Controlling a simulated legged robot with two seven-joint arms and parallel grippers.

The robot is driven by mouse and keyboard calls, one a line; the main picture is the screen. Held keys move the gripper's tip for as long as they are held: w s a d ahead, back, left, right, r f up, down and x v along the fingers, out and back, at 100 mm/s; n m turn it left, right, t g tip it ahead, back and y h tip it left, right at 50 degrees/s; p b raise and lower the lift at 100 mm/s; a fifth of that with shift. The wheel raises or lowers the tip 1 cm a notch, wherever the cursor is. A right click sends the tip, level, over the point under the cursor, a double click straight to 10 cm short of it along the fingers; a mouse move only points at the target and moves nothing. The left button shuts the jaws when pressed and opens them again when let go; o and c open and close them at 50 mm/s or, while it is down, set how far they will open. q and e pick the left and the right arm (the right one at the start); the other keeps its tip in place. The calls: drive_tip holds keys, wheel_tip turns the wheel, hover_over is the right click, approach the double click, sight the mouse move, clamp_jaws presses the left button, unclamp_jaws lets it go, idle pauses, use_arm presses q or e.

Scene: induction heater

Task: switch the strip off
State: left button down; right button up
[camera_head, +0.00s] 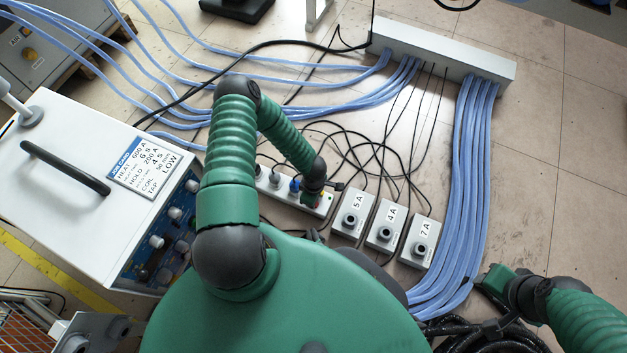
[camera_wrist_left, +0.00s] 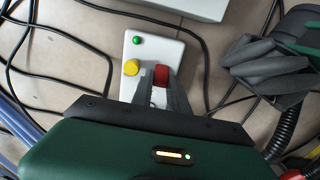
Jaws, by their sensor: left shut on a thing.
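The white power strip (camera_head: 268,183) lies on the floor in the middle of the head view, with plugs along it. Its end shows in the wrist view as a white block (camera_wrist_left: 141,56) with a red switch (camera_wrist_left: 161,74), a yellow knob (camera_wrist_left: 131,67) and a small green light (camera_wrist_left: 138,40). My left gripper (camera_head: 312,197) is at the right end of the strip. In the wrist view its fingers (camera_wrist_left: 163,90) are shut on the red switch, partly hiding it. My right gripper (camera_head: 492,285) is at lower right, away from the strip; its fingers are unclear.
Grey boxes marked 5A (camera_head: 353,217), 4A (camera_head: 386,232) and 7A (camera_head: 420,246) stand right of the strip. Black cables tangle behind them. Blue hoses (camera_head: 471,170) run from a long grey manifold (camera_head: 440,55). The heater cabinet (camera_head: 70,215) stands at left. Floor at far right is clear.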

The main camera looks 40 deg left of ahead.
use_arm(q)
drive_tip(key=shift+w+d+r+y+p, duration=0.3)
drive_tip(key=shift+d+y+p, duration=0.35)
drive_tip(key=shift+p, duration=0.5)
drive_tip(key=shift+d+g+y+p, duration=0.2)
drive_tip(key=shift+g+y+p, duration=0.25)
drive_tip(key=shift+y, duration=0.3)
drive_tip(key=shift+d+f+y, duration=0.15)
drive_tip(key=shift+y, duration=0.25)
drive_tip(key=y+b, duration=0.1)
drive_tip(key=g+y+b, duration=0.1)
drive_tip(key=shift+w+d+f+y, duration=0.2)
drive_tip(key=shift+d+f+y, duration=0.1)
drive_tip(key=shift+d+f, duration=0.1)
drive_tip(key=shift+d+f+g+y+b, duration=0.15)
drive_tip(key=shift+d+g+y+b, duration=0.2)
drive_tip(key=shift+y+b, duration=0.7)
drive_tip(key=shift+w+d+y+b, duration=0.15)
drive_tip(key=shift+y+b, duration=0.4)
drive_tip(key=shift+b, duration=0.35)
